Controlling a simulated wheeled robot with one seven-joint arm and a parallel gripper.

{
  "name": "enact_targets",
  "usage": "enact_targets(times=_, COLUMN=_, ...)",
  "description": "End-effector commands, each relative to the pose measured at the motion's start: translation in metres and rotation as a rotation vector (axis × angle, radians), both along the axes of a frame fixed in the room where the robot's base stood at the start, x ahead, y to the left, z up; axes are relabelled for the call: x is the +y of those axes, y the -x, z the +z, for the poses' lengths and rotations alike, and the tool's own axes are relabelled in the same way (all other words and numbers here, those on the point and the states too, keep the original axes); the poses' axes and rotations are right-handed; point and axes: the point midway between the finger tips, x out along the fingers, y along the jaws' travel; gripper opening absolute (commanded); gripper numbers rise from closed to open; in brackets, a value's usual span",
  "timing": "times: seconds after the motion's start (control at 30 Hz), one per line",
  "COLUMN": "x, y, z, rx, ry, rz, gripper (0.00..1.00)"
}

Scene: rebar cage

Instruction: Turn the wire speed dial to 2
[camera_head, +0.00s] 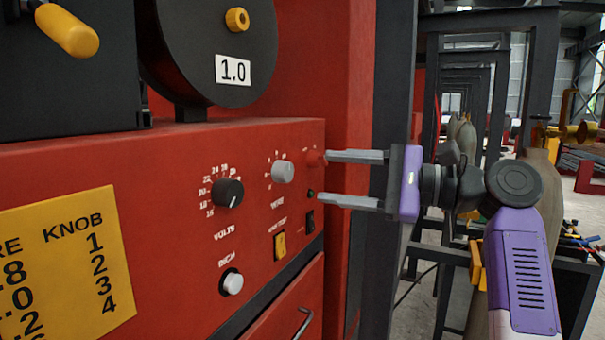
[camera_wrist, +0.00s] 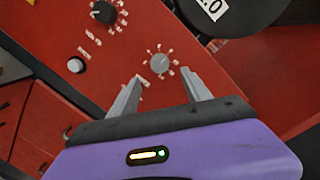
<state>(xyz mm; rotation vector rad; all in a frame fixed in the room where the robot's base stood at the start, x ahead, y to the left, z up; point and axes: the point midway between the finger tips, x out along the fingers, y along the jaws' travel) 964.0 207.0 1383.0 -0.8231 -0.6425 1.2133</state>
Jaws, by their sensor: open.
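The wire speed dial is the light grey knob (camera_head: 283,171) above the word WIRE on the red welder panel. It also shows in the wrist view (camera_wrist: 160,63), ringed by white marks; its exact setting is too small to read. My gripper (camera_head: 325,179) is open and empty to the right of the dial in the head view, fingers pointing at the panel. In the wrist view the two fingers (camera_wrist: 162,84) stand apart with the dial just beyond and between their tips, not touched. A yellow chart (camera_head: 62,265) lists wire sizes against knob numbers, partly cut off.
The black VOLTS knob (camera_head: 228,193) is left of the dial. Below are a white INCH button (camera_head: 232,282), a yellow switch (camera_head: 280,246) and a black switch (camera_head: 310,221). A wire spool labelled 1.0 (camera_head: 222,45) stands above the panel. A dark post (camera_head: 390,110) rises behind my gripper.

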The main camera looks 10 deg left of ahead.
Motion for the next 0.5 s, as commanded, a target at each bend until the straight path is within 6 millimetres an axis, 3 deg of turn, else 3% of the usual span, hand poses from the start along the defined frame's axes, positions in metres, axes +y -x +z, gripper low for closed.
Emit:
enact_targets(times=0.3, x=0.047, y=-0.011, z=0.001, rx=-0.001, ry=0.001, rz=0.001, gripper=0.57)
enact_targets(times=0.5, x=0.066, y=-0.017, z=0.001, rx=-0.003, ry=0.0, rz=-0.001, gripper=0.57)
